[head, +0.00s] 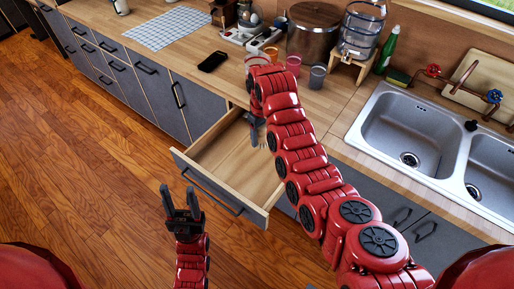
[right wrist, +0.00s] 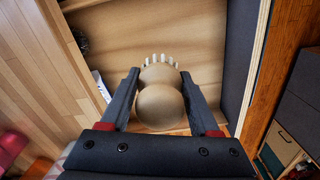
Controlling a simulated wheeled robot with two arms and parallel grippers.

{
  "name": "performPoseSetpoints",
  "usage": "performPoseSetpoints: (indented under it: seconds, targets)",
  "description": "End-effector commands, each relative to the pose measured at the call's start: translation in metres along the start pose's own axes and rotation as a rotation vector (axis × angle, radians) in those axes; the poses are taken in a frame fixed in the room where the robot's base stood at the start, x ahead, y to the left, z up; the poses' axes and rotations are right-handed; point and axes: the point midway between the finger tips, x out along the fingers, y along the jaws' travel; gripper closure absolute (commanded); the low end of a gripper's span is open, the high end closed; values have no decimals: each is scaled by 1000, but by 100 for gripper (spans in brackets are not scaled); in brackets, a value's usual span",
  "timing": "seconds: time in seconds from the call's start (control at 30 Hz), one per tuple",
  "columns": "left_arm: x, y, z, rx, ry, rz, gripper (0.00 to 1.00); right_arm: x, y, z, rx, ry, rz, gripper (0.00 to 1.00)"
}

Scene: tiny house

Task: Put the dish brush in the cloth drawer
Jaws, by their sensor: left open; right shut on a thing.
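The dish brush (right wrist: 160,105), with a round pale wooden body and white bristles, is between the fingers of my right gripper (right wrist: 159,82) in the right wrist view. The gripper is shut on it, over the drawer's interior. In the head view my right gripper (head: 258,132) hangs over the back part of the open drawer (head: 228,196), and I cannot make out the brush there. The drawer is pulled out, with a wooden inside and grey front; its visible floor is mostly bare. My left gripper (head: 181,203) is open and empty, in front of the drawer's left front corner.
The counter behind holds several cups (head: 293,66), a large brown pot (head: 313,32), a glass dispenser (head: 361,28) and a black phone-like object (head: 213,61). A double sink (head: 412,128) lies to the right. The wooden floor (head: 90,170) at left is clear.

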Motion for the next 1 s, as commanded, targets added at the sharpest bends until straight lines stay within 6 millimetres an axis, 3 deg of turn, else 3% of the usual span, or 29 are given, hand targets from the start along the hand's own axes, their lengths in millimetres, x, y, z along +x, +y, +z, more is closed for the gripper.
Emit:
performPoseSetpoints:
  seconds: [0.03, 0.13, 0.3, 0.43, 0.73, 1.0]
  targets:
    - [6, 0, -1, 0, 0, 0, 50, 14, -14, 4, -49, -1, -2, 94]
    - [10, -1, -2, 0, 0, 0, 50, 37, -28, 16, -139, -2, 0, 94]
    - [14, -1, -2, 0, 0, 0, 50, 59, -42, 32, -244, 0, 0, 94]
    - [18, -1, -3, 0, 0, 0, 50, 70, -44, 37, -275, 1, 0, 94]
    - [36, -2, -6, 0, 0, 0, 50, 118, -45, 37, -277, 0, -1, 94]
    - [39, -2, -6, 0, 0, 0, 50, 131, -44, 35, -277, 3, 0, 94]
